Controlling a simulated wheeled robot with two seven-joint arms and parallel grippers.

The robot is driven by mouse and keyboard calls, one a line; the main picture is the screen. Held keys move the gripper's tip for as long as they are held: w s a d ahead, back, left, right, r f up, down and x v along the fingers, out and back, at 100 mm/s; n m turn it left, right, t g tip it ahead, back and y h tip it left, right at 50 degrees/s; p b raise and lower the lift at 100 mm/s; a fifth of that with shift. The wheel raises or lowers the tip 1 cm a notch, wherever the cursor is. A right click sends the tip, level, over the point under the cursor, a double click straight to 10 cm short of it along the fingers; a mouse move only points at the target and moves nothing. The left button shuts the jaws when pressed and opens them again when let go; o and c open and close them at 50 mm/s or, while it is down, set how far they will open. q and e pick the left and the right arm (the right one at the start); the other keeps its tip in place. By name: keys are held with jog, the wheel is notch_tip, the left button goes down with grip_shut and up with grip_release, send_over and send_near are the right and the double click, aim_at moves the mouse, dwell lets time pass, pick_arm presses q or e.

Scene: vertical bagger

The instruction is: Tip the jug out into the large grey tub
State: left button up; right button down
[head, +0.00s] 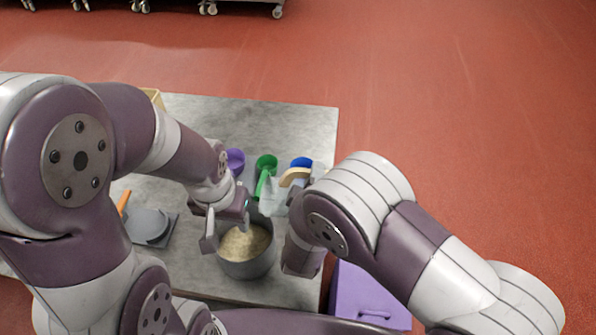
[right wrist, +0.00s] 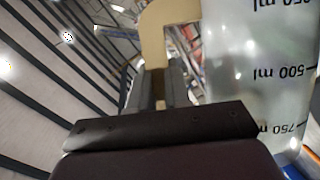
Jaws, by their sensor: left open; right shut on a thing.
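The large grey tub (head: 262,268) stands on the table in the head view, with pale grainy material inside. The clear jug (head: 272,197) is at the tub's far right side, seemingly tilted over it. My right gripper (head: 297,190) is shut on the jug's cream handle, which shows in the right wrist view (right wrist: 165,35). The jug's wall (right wrist: 265,75) there carries upside-down ml marks. What is left in the jug cannot be told. My left gripper (head: 228,222) is open at the tub's far left rim; whether it touches is unclear.
Purple (head: 236,160), green (head: 266,163) and blue (head: 301,162) scoops lie behind the tub. A grey scale-like plate (head: 150,226) and an orange-handled tool (head: 123,202) are at left. A purple box (head: 368,300) stands right of the table. The table's back is clear.

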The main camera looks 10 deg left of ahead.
jog(key=d+f+m+b, duration=0.1)
jog(key=f+b, duration=0.1)
jog(key=w+d+f+m+g+y+b, duration=0.1)
jog(key=d+f+m+b, duration=0.1)
jog(key=f, duration=0.1)
jog(key=d+f+m+g+y+b, duration=0.1)
jog(key=f+m+b, duration=0.1)
jog(key=shift+w+d+f+b, duration=0.15)
jog(key=shift+w+d+b, duration=0.1)
jog(key=shift+b, duration=0.1)
jog(key=r, duration=0.1)
jog(key=a+r+m+y+p, duration=0.1)
jog(key=r+m+g+p, duration=0.1)
jog(key=shift+s+a+r, duration=0.15)
jog(key=shift+a, duration=0.1)
jog(key=shift+s+a+r+m+y, duration=0.15)
jog(key=shift+r+m+y, duration=0.15)
jog(key=shift+m+y, duration=0.15)
jog(key=shift+s+a+r+m+y, duration=0.1)
jog(key=shift+r+m+y, duration=0.25)
jog(key=shift+m, duration=0.2)
jog(key=shift+d+r+m+g, duration=0.15)
jog(key=shift+r+m+g, duration=0.15)
jog(key=w+d+r, duration=0.2)
jog(key=w+d, duration=0.1)
jog(key=d, duration=0.5)
jog(key=shift+r, duration=0.2)
jog(key=shift+w, duration=0.1)
